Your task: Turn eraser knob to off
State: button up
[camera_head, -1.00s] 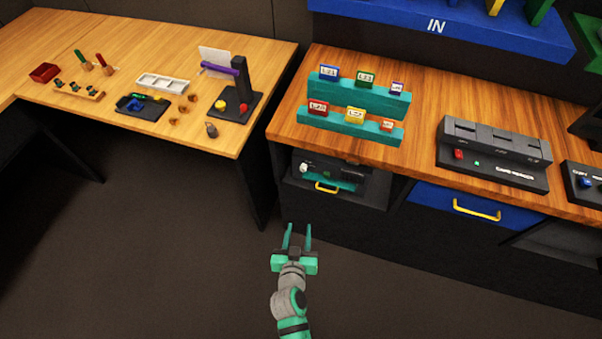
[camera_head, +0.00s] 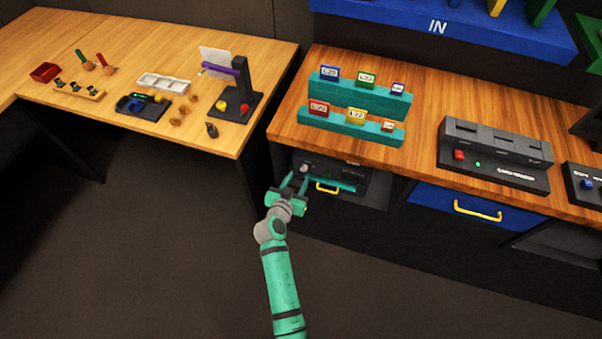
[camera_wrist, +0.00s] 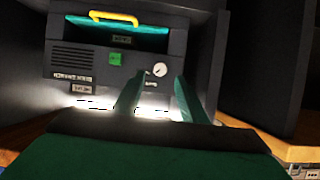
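The eraser is a dark box in the open bay under the right counter.
The bay's dark walls (camera_wrist: 210,62) stand close beside the eraser. A blue drawer with a yellow handle (camera_head: 477,210) is to the right. Above, the wooden counter (camera_head: 430,110) holds teal racks (camera_head: 360,95) of labelled blocks. The floor (camera_head: 160,230) in front is clear.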

aim_at(303, 170)
jog(key=shift+x, duration=2.4)
grip_shut()
